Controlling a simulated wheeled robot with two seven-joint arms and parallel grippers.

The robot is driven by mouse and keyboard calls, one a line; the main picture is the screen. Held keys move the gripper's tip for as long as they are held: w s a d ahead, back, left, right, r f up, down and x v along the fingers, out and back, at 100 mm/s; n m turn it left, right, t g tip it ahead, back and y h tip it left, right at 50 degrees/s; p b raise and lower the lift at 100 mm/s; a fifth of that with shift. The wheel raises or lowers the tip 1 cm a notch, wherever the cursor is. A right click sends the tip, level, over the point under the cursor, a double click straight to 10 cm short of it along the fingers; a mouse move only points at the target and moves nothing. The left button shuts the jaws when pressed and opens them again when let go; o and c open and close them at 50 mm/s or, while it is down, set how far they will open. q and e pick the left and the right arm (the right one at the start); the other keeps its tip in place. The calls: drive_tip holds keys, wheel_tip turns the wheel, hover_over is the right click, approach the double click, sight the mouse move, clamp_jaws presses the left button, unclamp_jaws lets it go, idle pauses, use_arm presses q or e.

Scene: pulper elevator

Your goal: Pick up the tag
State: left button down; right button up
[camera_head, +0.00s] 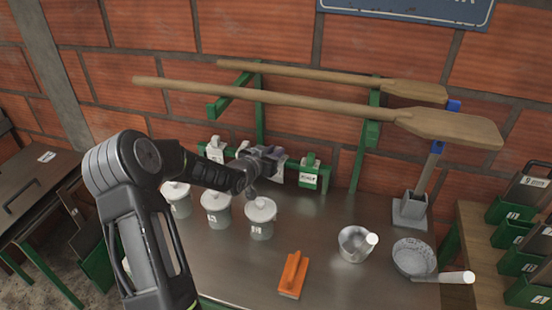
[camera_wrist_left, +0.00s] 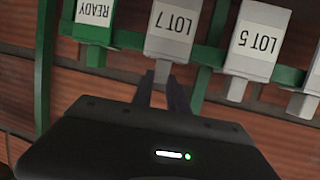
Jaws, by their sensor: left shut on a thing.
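The tag reading LOT 7 (camera_wrist_left: 172,32) is white and hangs on a green rail, seen inverted in the left wrist view. My left gripper (camera_wrist_left: 164,82) is shut on the narrow end of this tag. In the head view my left gripper (camera_head: 267,158) is at the rack on the back wall and hides much of the tag. A green READY tag (camera_head: 310,175) hangs just to its right, and it also shows in the left wrist view (camera_wrist_left: 92,22). A white LOT 5 tag (camera_wrist_left: 257,40) hangs on the other side. My right gripper is not in view.
Lidded white jars (camera_head: 261,217) stand on the metal table below the rack. An orange-handled tool (camera_head: 293,274), a metal cup (camera_head: 354,245) and a strainer (camera_head: 411,258) lie farther right. Two wooden paddles (camera_head: 450,127) hang above. The table's middle has free room.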

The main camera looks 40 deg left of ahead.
use_arm(q)
drive_tip(key=shift+r, duration=0.2)
wheel_tip(320, 180, up, 7)
drive_tip(key=s+a, duration=1)
drive_tip(key=s, duration=0.4)
drive_tip(key=shift+s+a+f, duration=0.15)
drive_tip(key=shift+s+f, duration=0.05)
drive_tip(key=shift+s, duration=0.2)
drive_tip(key=shift+r, duration=0.1)
